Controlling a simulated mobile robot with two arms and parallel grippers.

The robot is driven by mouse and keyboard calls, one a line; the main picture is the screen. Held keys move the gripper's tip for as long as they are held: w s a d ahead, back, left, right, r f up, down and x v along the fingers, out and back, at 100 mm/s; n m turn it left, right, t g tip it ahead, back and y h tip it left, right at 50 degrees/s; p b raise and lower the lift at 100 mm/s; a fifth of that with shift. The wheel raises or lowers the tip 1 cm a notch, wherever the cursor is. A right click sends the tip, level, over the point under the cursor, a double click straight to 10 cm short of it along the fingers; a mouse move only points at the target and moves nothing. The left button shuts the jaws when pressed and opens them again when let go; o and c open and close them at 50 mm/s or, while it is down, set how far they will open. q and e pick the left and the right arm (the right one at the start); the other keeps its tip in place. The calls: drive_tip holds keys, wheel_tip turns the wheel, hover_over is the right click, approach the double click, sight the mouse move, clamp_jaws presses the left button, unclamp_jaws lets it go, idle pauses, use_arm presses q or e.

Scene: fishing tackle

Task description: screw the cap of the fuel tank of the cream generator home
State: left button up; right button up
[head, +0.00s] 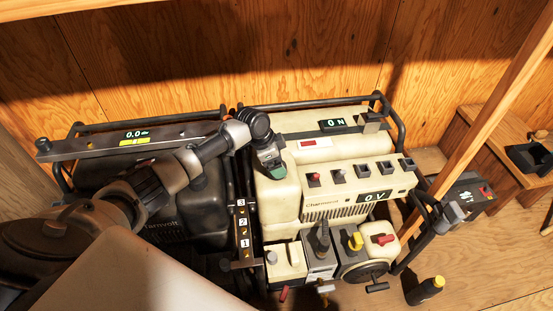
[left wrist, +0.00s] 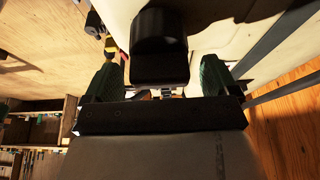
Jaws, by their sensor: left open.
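The cream generator (head: 290,195) stands in a black tube frame, and its cream tank top also shows in the left wrist view (left wrist: 235,25). My left gripper (head: 272,165) points down at the left part of the tank top. Its two dark green fingers are apart in the left wrist view (left wrist: 160,80). Between them is a black rounded part (left wrist: 160,45) that looks like the fuel cap, with a gap on each side. In the head view my gripper hides the cap, so I cannot tell how it sits. My right gripper is not in view.
A dark generator (head: 95,170) stands close on the left, with a numbered 1-2-3 strip (head: 243,225) between the two. Switches and a display (head: 373,197) line the cream generator's front. A black bottle with a yellow cap (head: 425,291) and a wooden post (head: 485,125) are at right.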

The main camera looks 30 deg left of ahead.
use_arm(q)
drive_tip(key=shift+r, duration=0.15)
drive_tip(key=p+v, duration=0.2)
drive_tip(key=v, duration=0.8)
drive_tip(key=shift+r+p, duration=0.25)
drive_tip(key=shift+p, duration=0.15)
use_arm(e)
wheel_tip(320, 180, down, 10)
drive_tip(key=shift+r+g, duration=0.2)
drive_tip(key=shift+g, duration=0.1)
use_arm(q)
drive_tip(key=shift+a, duration=0.1)
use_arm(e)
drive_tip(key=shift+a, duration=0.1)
